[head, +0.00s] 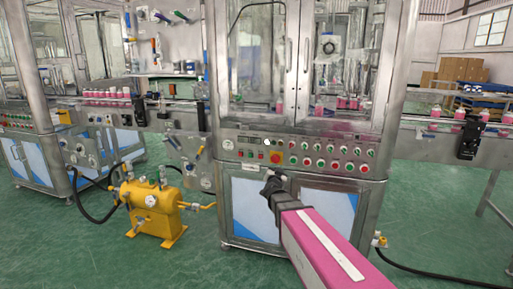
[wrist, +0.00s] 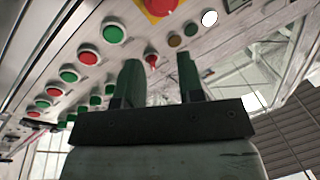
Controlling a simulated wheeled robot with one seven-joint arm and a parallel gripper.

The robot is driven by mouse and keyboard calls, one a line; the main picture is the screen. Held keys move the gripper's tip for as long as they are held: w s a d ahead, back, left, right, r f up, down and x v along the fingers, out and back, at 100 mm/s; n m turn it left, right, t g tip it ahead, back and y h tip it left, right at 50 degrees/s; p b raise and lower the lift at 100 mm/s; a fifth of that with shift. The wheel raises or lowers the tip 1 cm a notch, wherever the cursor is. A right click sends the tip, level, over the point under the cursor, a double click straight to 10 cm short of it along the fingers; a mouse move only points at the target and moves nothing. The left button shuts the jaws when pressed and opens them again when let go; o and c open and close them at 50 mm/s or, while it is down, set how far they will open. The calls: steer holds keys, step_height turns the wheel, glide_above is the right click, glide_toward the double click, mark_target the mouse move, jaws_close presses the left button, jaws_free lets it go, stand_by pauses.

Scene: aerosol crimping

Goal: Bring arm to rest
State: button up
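My gripper (head: 272,178) is at the end of my pink arm, in front of the crimping machine's control panel (head: 330,165). In the head view it appears just below the red button on a yellow plate (head: 276,157). In the wrist view my gripper (wrist: 159,70) has its two dark fingers apart, with nothing held between them. A small red knob (wrist: 152,60) shows in the gap behind the fingers. The yellow plate with its red button (wrist: 160,5) is at the top edge there. Whether the fingers touch the panel cannot be told.
Red and green buttons (head: 306,146) line the panel. A yellow tank (head: 150,205) with hoses stands on the green floor at left. A conveyor (head: 440,128) with pink-based cans runs out to the right. The floor (head: 430,220) at right is mostly clear, with a black hose.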

steer(key=s+f+n+g+y, duration=0.65)
steer(key=s+f+g, duration=0.4)
steer(key=f, duration=0.45)
steer(key=s+d+f+g+h, duration=0.1)
steer(key=s+d+f+g, duration=0.2)
steer(key=s, duration=0.6)
steer(key=s+d+f+g+h, duration=0.2)
steer(key=s+d+g, duration=0.3)
steer(key=s, duration=0.4)
steer(key=shift+f+g, duration=0.45)
steer(key=shift+f, duration=0.4)
steer(key=shift+a, duration=0.1)
